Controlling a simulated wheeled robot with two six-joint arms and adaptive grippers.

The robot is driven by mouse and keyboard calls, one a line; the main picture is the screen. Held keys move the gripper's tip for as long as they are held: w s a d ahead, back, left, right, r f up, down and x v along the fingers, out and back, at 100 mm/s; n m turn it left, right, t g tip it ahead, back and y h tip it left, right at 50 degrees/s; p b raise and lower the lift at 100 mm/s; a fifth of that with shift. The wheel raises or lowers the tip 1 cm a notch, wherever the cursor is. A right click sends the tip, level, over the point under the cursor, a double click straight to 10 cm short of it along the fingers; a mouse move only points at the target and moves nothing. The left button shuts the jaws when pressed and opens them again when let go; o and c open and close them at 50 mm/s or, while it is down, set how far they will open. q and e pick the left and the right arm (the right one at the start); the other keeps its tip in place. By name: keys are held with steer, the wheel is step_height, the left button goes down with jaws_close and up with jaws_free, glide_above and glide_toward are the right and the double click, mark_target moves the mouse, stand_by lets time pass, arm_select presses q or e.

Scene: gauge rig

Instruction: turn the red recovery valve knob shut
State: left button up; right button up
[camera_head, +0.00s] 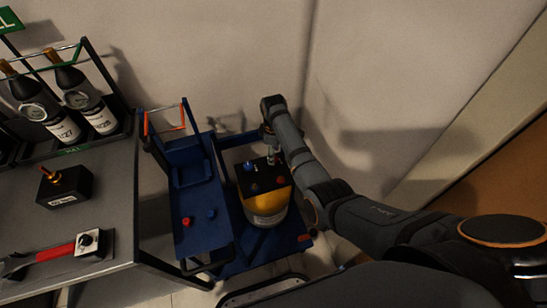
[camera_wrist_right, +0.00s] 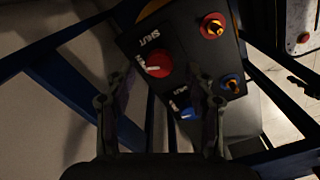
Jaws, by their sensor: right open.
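The red valve knob (camera_wrist_right: 158,65) sits on a black panel (camera_wrist_right: 185,60), with a white pointer mark and small white lettering beside it. In the right wrist view it lies ahead of and between the fingertips of my right gripper (camera_wrist_right: 157,88), which is open and empty; no contact is visible. In the head view my right gripper (camera_head: 271,152) hangs over the back of the black panel (camera_head: 262,178) on the yellow tank (camera_head: 266,204), and the red knob is hidden or too small to make out. My left gripper is not in view.
A blue knob (camera_wrist_right: 187,112), a red-ringed fitting (camera_wrist_right: 213,26) and a blue-ringed fitting (camera_wrist_right: 232,85) share the panel. A blue cart (camera_head: 205,215) carries the tank. A grey bench (camera_head: 105,200) with bottles stands left. The wall is close behind.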

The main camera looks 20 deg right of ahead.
step_height(320, 180, down, 2)
steer(key=shift+f, duration=0.1)
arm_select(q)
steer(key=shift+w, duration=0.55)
arm_select(e)
jaws_close()
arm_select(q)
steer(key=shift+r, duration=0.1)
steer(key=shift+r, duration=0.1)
